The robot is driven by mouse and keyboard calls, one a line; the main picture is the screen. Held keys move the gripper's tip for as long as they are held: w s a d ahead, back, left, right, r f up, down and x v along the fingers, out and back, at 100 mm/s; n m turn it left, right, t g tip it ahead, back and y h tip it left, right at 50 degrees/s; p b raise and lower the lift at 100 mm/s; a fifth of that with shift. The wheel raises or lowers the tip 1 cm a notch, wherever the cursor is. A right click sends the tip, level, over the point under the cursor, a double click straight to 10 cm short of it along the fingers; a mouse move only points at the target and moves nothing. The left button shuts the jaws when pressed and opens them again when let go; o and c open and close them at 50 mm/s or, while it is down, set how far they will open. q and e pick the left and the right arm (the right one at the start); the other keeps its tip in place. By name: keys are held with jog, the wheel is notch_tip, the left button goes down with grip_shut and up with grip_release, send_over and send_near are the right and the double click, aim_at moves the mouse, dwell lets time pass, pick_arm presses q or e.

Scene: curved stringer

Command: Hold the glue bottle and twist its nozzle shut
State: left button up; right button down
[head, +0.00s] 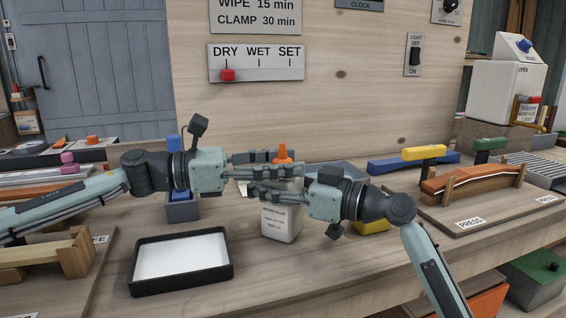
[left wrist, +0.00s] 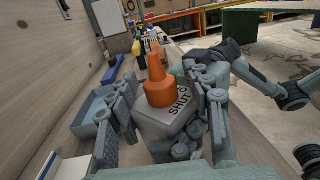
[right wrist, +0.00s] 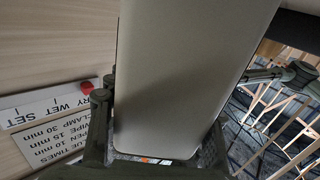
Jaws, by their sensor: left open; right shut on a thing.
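The glue bottle (head: 281,222) is a pale bottle with a printed label, standing upright on the bench in the head view. Its orange nozzle (head: 282,153) points up; it also shows in the left wrist view (left wrist: 160,82), above a top marked "SHUT". My left gripper (head: 285,172) is open, its fingers on either side of the nozzle without visibly closing on it. My right gripper (head: 268,190) is shut on the bottle's body from the right. In the right wrist view the bottle's pale side (right wrist: 190,75) fills the middle, between the fingers.
A black-rimmed white tray (head: 182,291) lies in front on the left. A grey holder with a blue item (head: 182,210) stands behind it. A curved wooden piece on a press (head: 470,181) is at the right. The bench front between tray and bottle is clear.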

pick_arm(q)
grip_shut()
jog(key=shift+w+d+m+g, duration=0.1)
jog(key=shift+m+g, duration=1)
jog(key=shift+g, duration=0.6)
jog(key=shift+m+g, duration=0.4)
jog(key=shift+g, duration=0.3)
grip_release()
jog(key=shift+a, duration=0.25)
jog(key=a, duration=0.7)
jog(key=shift+w, duration=0.15)
